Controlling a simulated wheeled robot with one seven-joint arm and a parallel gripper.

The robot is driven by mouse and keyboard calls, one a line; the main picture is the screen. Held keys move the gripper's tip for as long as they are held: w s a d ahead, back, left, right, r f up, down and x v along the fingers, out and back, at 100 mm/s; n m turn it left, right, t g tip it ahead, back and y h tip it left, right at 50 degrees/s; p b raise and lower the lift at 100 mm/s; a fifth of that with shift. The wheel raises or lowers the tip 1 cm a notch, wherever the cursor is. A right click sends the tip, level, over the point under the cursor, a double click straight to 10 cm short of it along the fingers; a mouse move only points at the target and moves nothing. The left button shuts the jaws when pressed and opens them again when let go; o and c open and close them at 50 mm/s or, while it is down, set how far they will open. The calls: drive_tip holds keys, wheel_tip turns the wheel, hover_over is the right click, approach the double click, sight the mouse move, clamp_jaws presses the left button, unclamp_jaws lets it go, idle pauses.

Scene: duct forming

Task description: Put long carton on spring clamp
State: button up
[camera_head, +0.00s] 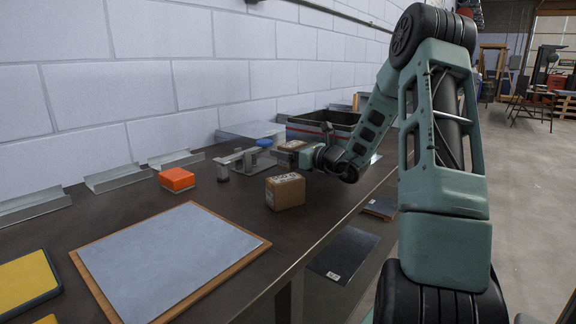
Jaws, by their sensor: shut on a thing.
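Two brown cartons show on the dark workbench in the head view. The farther carton (291,147) is against the end of my gripper (300,158), which appears shut on it; my wrist partly covers the grip. The nearer carton (285,192), with a label on its top, sits on the bench in front of my wrist. Left of the gripper is a grey metal piece (242,160) with a blue part (264,143), which looks like the spring clamp. The fingertips are too small to see clearly.
An orange block (177,179) and metal angle pieces (115,177) lie along the wall. A wood-edged grey panel (165,262) covers the near bench, with a yellow pad (25,284) at left. A dark crate (322,126) stands at the back. Bench between panel and nearer carton is clear.

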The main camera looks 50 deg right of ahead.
drive_tip(key=shift+f, duration=1.7)
drive_tip(key=shift+f+b, duration=0.15)
drive_tip(key=shift+b, duration=0.2)
drive_tip(key=o, duration=1.1)
drive_tip(key=shift+r, duration=0.2)
drive_tip(key=s, duration=0.8)
drive_tip(key=s+d, duration=0.1)
drive_tip(key=s, duration=0.3)
drive_tip(key=shift+f+p, duration=0.1)
drive_tip(key=shift+p, duration=0.3)
